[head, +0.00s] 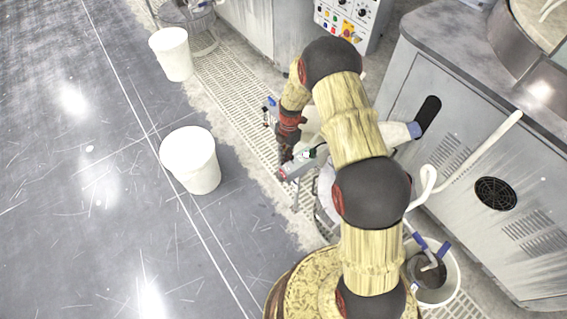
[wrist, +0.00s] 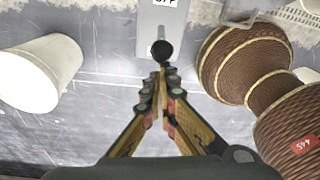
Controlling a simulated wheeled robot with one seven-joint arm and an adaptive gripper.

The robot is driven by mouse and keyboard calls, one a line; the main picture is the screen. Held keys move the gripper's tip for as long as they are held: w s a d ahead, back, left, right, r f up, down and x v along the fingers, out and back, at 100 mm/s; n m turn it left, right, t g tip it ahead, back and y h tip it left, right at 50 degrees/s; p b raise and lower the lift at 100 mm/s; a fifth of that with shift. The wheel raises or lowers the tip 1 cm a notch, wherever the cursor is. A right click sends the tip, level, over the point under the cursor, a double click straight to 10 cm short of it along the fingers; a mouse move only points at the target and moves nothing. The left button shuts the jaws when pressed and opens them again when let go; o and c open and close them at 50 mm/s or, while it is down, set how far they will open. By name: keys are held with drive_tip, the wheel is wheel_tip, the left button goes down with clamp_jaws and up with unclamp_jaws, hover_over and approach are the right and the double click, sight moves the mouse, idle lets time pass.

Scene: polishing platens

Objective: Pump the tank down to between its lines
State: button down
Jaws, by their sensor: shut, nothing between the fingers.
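My gripper (wrist: 161,80) is shut and empty, its fingertips close together just below a black ball knob (wrist: 162,50) in the wrist view. I cannot tell whether they touch it. The knob stands over a grey switch plate (wrist: 153,22) with partly cut-off lettering. In the head view my gripper (head: 286,157) is beside a small grey box (head: 306,164). A white tub (head: 452,284) at the lower right has blue clamps (head: 443,249) and a pipe in it. Pale hose (head: 480,150) runs nearby along the cabinet. No level lines can be made out; my arm hides part of the area.
A white bucket (head: 192,162) stands on the dark floor at left; another (head: 171,53) is farther back. Grey machine cabinets (head: 470,150) stand at right. A control panel (head: 347,20) is at the top. A floor grating (head: 235,90) runs between. The left floor is largely clear.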

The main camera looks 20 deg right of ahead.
sight(292, 156)
drive_tip(key=shift+w+d+r, duration=0.3)
drive_tip(key=shift+d+r, duration=0.1)
drive_tip(key=shift+d, duration=0.35)
drive_tip(key=shift+w+d+r, duration=0.1)
drive_tip(key=shift+w+d, duration=0.1)
drive_tip(key=shift+d, duration=0.45)
drive_tip(key=shift+w+d+r, duration=0.1)
drive_tip(key=shift+w+d, duration=0.05)
drive_tip(key=shift+d, duration=0.45)
drive_tip(key=shift+r, duration=0.1)
drive_tip(key=shift+r+p, duration=0.35)
drive_tip(key=shift+r, duration=0.35)
